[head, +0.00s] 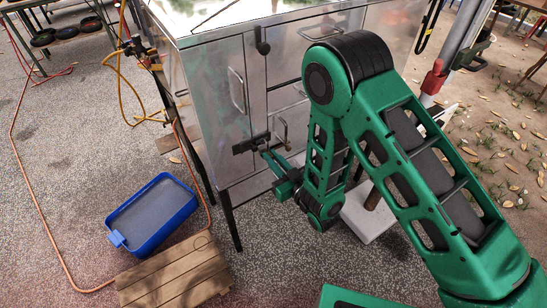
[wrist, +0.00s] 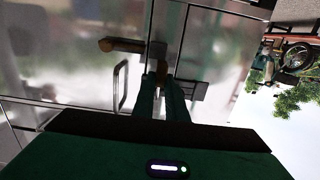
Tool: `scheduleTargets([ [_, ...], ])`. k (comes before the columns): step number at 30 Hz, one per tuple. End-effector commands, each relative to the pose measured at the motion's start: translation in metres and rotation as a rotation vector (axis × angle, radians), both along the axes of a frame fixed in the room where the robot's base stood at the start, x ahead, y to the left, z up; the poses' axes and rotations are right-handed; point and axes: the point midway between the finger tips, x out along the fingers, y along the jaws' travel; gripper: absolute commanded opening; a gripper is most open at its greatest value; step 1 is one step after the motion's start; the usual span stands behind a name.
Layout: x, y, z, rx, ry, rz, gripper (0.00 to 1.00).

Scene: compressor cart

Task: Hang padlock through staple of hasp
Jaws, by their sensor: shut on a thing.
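The black hasp (head: 250,143) is on the front of the shiny metal cabinet, across the seam between two door panels. Its dark plate also shows in the wrist view (wrist: 192,90), just right of the fingertips. My gripper (head: 268,153) is at the hasp's right end. In the wrist view my gripper (wrist: 163,82) is shut on a small brownish thing, seemingly the padlock (wrist: 161,71), mostly hidden between the fingers. The staple is not clear, and I cannot tell whether the shackle is through it.
The cabinet (head: 200,110) has a metal loop handle (head: 283,129) close right of my gripper, also in the wrist view (wrist: 121,86). A dark bar with a brown end (wrist: 125,46) lies beside the fingertips. A blue tub (head: 150,215) and wooden pallet (head: 175,275) are on the ground.

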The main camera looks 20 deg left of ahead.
Motion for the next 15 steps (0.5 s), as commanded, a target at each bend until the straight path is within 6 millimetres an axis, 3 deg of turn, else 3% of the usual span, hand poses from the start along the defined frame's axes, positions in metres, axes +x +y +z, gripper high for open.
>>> scheduleTargets([
  [3,0.0001,0.0002,0.0004,0.001,-0.001,0.0,0.0],
  [4,0.0001,0.0002,0.0005,0.001,-0.001,0.0,0.19],
  [6,0.0001,0.0002,0.0004,0.001,-0.001,0.0,0.34],
  [15,-0.0004,-0.0007,0.0001,0.0,0.0,0.0,0.34],
])
